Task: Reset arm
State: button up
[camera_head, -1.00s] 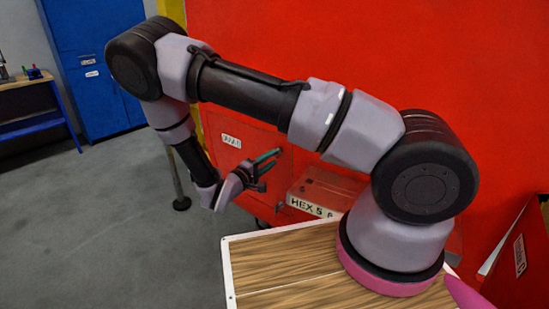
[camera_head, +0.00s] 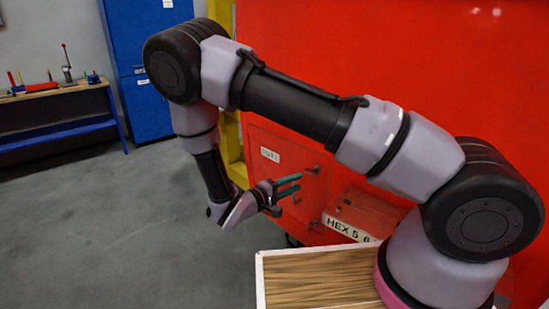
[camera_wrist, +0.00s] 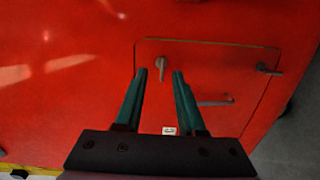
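My gripper (camera_head: 288,194) is at the end of my folded arm, to the left of the arm's base. Its two green fingers also show in the wrist view (camera_wrist: 162,75). They are apart, with nothing between them but the view of a red panel. The fingers point toward the red train body (camera_head: 400,80) and its hatch (camera_wrist: 230,75), which has dark handles. I cannot tell the exact gap between the fingertips and the hatch.
A red box marked HEX (camera_head: 362,212) sits behind the wooden-topped surface (camera_head: 318,280) by my arm base. A blue cabinet (camera_head: 150,110) and a workbench (camera_head: 60,92) with tools stand at the back left. The grey floor (camera_head: 90,220) at left is clear.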

jog(key=s+d+r+m+g+y, duration=0.3)
jog(key=d+r+m+g+y, duration=0.15)
jog(key=r, duration=0.45)
jog(key=s+d+r+m+g+y, duration=0.3)
jog(key=d+r+g, duration=0.3)
jog(key=r, duration=0.3)
jog(key=s+d+r+m+t+y, duration=0.1)
jog(key=s+r+t+y, duration=0.3)
jog(key=r, duration=0.5)
jog(key=s+d+r+m+t+y, duration=0.1)
jog(key=s+r+t+y, duration=0.3)
jog(key=r, duration=0.6)
jog(key=shift+s+r+m+y, duration=0.3)
jog(key=shift+s+m+y, duration=0.3)
jog(key=shift+s, duration=0.2)
jog(key=shift+w, duration=0.1)
